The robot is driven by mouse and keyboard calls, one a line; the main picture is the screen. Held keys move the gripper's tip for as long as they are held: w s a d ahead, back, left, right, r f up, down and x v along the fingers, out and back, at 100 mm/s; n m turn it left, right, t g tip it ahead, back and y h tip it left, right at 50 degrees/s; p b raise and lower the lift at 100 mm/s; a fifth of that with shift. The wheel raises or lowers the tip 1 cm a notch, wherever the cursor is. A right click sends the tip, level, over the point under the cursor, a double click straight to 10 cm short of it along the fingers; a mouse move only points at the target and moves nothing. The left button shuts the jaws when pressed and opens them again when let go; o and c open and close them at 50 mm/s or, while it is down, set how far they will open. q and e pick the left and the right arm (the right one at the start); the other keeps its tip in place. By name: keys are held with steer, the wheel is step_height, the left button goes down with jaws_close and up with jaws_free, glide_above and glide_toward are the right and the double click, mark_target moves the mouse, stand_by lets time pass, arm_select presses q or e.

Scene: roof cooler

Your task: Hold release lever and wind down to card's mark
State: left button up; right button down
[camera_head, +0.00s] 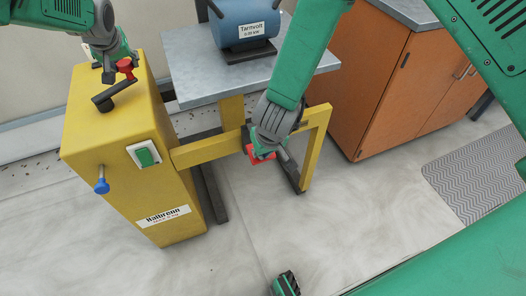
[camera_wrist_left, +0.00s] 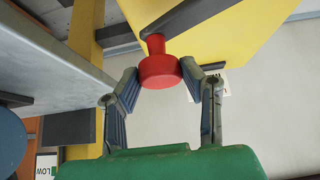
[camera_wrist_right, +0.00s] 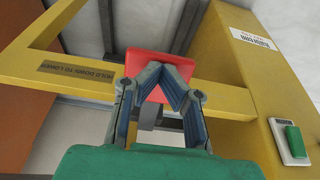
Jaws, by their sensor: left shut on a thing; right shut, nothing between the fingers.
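A dark crank (camera_head: 105,101) with a red knob (camera_head: 125,65) sits on top of the yellow Halbrenn housing (camera_head: 125,150). My left gripper (camera_head: 122,58) is shut on the knob; the left wrist view shows its fingers around the red knob (camera_wrist_left: 159,72). The red release lever (camera_head: 256,154) is at the yellow frame arm. My right gripper (camera_head: 268,147) is shut and empty, its tips against or just over the red lever plate (camera_wrist_right: 160,62). Contact is unclear. A card reading LOW (camera_wrist_left: 118,170) is partly hidden in the left wrist view.
A blue Tarnvolt motor (camera_head: 245,22) rests on a grey platform (camera_head: 200,78). A green switch (camera_head: 145,155) and a blue-tipped knob (camera_head: 102,186) are on the housing front. A "hold down to lower" label (camera_wrist_right: 75,73) is on the frame. An orange cabinet (camera_head: 375,85) stands to the right.

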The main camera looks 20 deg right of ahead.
arm_select(q)
steer(key=shift+s+d, duration=0.1)
steer(key=shift+s, duration=0.05)
steer(key=shift+s+d, duration=0.35)
steer(key=shift+s, duration=0.55)
arm_select(e)
steer(key=shift+d, duration=0.1)
arm_select(q)
steer(key=shift+s, duration=0.1)
arm_select(e)
steer(key=shift+f, duration=0.1)
arm_select(q)
steer(key=shift+s+d, duration=0.3)
steer(key=shift+s, duration=0.25)
arm_select(e)
steer(key=shift+d, duration=0.1)
arm_select(q)
steer(key=o, duration=1.3)
steer(key=shift+c, duration=0.2)
